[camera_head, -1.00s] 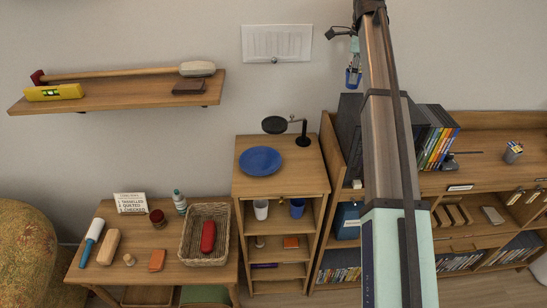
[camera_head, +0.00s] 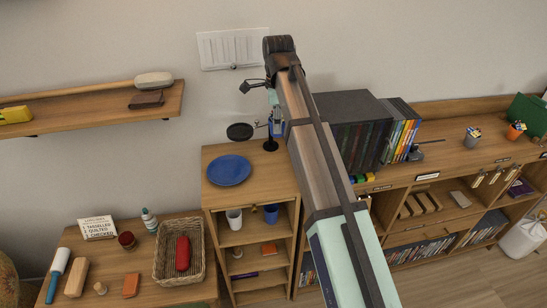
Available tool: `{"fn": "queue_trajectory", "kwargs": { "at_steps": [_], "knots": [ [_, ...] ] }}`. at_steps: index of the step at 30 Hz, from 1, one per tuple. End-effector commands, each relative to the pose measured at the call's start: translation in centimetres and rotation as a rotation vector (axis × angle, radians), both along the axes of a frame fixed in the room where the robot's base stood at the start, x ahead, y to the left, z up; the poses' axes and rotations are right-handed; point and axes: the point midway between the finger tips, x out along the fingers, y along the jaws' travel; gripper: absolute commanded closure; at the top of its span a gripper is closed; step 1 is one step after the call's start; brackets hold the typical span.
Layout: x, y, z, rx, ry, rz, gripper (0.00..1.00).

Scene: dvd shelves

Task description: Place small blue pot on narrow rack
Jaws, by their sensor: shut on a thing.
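The small blue pot (camera_head: 278,128) is held in my gripper (camera_head: 274,112), beside my arm, which hides part of it. It appears in front of the black stand's pole, above the back right of the narrow rack (camera_head: 222,201) in the picture. A gap shows between the pot and the rack top. The rack top carries a blue plate (camera_head: 229,170) and a black stand (camera_head: 241,132) with a round disc. A white cup (camera_head: 234,219) and a blue cup (camera_head: 271,213) stand on the rack's upper shelf. The fingertips are small and partly hidden.
Dark books (camera_head: 350,125) stand on the long shelf unit to the right. At left are a table with a wicker basket (camera_head: 170,270) and a wall shelf (camera_head: 100,112). The front right of the rack top is bare, partly behind my arm.

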Motion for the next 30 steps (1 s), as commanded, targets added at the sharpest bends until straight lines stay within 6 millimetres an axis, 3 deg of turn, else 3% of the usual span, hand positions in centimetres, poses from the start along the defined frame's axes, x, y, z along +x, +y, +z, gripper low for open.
{"fn": "queue_trajectory", "kwargs": {
  "at_steps": [6, 12, 22, 30],
  "knots": [
    [-0.3, -0.1, -5.2, -0.001, 0.004, -0.001, 0.87],
    [-0.1, -0.1, -8.9, 0.0, 0.002, -0.001, 0.87],
    [0.0, -0.1, -11.2, 0.0, 0.0, -0.001, 0.87],
    [-0.1, -0.1, -14.1, 0.0, 0.001, -0.001, 0.87]
  ]
}}
